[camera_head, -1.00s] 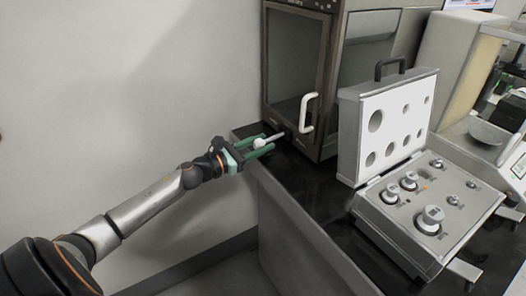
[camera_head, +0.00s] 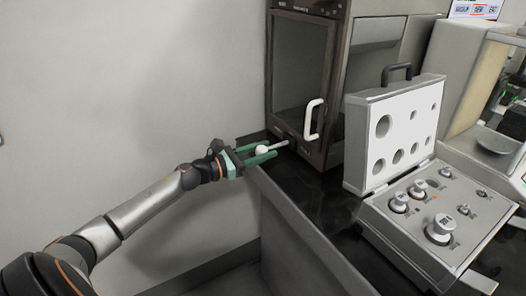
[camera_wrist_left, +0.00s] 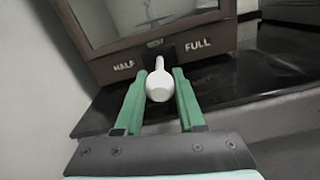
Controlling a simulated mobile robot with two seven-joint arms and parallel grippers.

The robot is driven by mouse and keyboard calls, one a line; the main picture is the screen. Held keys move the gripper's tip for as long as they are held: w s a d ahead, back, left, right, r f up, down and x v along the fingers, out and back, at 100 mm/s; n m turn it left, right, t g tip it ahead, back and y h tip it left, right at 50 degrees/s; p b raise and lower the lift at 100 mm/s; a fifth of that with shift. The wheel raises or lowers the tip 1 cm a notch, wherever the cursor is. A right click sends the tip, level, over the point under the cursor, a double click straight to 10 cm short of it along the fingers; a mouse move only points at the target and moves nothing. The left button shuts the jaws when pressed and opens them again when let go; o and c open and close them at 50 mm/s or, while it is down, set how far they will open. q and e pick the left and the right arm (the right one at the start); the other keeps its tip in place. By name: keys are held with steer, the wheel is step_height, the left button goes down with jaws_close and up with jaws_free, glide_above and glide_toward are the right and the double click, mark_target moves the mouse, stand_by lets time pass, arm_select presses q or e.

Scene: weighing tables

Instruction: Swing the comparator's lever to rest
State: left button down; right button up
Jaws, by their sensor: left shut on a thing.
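The comparator is a dark-framed cabinet (camera_head: 336,75) with a glass door at the back of the black counter. Its lever (camera_head: 281,144) is a pale rod with a round white knob (camera_head: 262,149), sticking out from the low front of the cabinet. In the left wrist view the knob (camera_wrist_left: 160,88) hangs toward me, between the words HALF and FULL on the front panel. My left gripper (camera_head: 259,155) has its green fingers closed around the knob; they also show in the left wrist view (camera_wrist_left: 160,95). My right gripper is out of view.
A white handle (camera_head: 313,119) stands out from the cabinet door, near the lever. An open case (camera_head: 375,215) with several weights sits on the counter to the right. A balance (camera_head: 490,145) stands beyond it. A plain wall is on the left.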

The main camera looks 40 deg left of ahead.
arm_select(q)
steer(key=c, duration=0.6)
jaws_free()
steer(key=shift+o, duration=0.2)
steer(key=shift+s+a+f, duration=0.1)
steer(key=shift+s+a, duration=0.1)
steer(key=shift+s, duration=0.35)
steer(key=v, duration=1.1)
steer(key=shift+s+p, duration=0.15)
steer(key=shift+p, duration=0.15)
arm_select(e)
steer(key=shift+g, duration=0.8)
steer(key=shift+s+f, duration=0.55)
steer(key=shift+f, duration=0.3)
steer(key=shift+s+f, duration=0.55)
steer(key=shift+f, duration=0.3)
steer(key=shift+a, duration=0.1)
